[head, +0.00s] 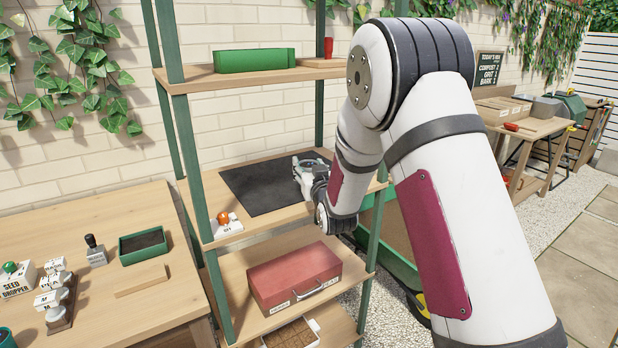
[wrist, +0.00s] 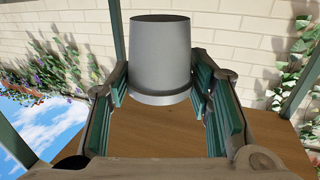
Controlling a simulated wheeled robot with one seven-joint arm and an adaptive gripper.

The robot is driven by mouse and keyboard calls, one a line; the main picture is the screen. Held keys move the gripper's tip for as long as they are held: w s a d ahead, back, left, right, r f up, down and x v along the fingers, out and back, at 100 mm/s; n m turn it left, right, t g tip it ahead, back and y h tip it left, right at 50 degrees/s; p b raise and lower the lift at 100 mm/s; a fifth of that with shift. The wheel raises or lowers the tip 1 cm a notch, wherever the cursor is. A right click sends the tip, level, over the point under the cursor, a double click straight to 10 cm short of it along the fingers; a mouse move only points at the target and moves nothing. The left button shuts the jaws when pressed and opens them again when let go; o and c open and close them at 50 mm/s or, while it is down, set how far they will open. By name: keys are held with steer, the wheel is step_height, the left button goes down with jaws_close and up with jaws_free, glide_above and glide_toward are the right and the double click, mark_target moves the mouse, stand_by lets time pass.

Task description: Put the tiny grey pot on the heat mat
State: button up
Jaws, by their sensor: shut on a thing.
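The tiny grey pot (wrist: 160,55) shows in the wrist view between the green-padded fingers of my gripper (wrist: 162,105). The wrist picture appears upside down, with sky low and wood at the bottom, so the pot's wider rim seems to face up. My gripper is shut on the pot. In the head view my gripper (head: 304,168) is at the right part of the black heat mat (head: 262,188) on the middle shelf. The pot is hard to make out there, and I cannot tell whether its base touches the mat.
A switch box with an orange knob (head: 226,222) sits left of the mat. The upper shelf (head: 200,80), with a green trough (head: 253,60), is above. A red toolbox (head: 294,277) is below. Green shelf posts (head: 188,150) flank the space. The mat's left part is clear.

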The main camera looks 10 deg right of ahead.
steer(key=shift+f, duration=1.45)
steer(key=shift+f, duration=0.15)
steer(key=o, duration=1.2)
